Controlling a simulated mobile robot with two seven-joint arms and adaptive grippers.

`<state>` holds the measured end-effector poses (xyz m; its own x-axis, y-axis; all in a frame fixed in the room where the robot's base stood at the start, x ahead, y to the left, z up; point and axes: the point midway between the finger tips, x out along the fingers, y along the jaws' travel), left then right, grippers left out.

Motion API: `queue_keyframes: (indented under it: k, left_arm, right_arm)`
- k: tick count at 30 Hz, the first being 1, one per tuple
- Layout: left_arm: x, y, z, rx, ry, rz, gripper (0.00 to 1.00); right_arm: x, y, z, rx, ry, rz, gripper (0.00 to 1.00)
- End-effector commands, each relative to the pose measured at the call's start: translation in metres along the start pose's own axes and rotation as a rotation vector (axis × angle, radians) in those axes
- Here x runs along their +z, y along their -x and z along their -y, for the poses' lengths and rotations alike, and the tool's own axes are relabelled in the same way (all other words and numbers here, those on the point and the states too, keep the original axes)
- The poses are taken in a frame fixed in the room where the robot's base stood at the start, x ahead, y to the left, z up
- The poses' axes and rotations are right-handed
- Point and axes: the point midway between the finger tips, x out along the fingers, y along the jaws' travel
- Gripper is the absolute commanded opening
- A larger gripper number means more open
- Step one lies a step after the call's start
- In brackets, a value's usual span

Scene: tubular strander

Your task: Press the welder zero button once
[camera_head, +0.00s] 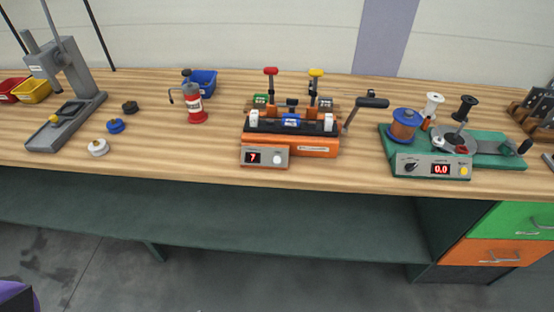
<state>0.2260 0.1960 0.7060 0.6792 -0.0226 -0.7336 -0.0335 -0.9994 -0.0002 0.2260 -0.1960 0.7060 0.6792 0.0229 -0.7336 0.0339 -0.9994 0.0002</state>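An orange machine (318,146) stands at the middle of the wooden bench and looks like the welder. It has a red-knobbed lever (271,71), a yellow-knobbed lever (316,72) and a black-handled crank on its right. Its grey front box carries a small display (254,157) with a red 7, and a round pale button or knob (277,159) to the right of the display. I cannot read a zero label on it. Neither of my grippers shows in this view.
A green machine (500,150) to the right has a display reading 0.0 and a yellow button (464,171). A red can (196,110) and blue bin (202,80) stand left of the orange machine. The bench front (340,182) is clear before it.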

Motion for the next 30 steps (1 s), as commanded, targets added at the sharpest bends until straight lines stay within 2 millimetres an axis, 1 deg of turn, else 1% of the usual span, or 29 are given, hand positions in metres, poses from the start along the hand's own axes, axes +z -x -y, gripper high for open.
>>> queue_keyframes:
  k: [1,6,8,9,30]
  left_arm:
    - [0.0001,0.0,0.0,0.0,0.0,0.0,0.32]
    - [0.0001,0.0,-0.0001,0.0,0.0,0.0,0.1]
    - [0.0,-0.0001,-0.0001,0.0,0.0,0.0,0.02]
    - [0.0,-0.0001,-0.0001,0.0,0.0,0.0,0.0]
    - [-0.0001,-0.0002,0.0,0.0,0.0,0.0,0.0]
  right_arm:
    - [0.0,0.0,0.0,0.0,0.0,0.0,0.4]
    - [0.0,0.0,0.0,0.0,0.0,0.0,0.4]
    - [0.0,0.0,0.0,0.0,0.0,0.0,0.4]
    - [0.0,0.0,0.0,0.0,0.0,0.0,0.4]
    - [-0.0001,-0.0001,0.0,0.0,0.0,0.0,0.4]
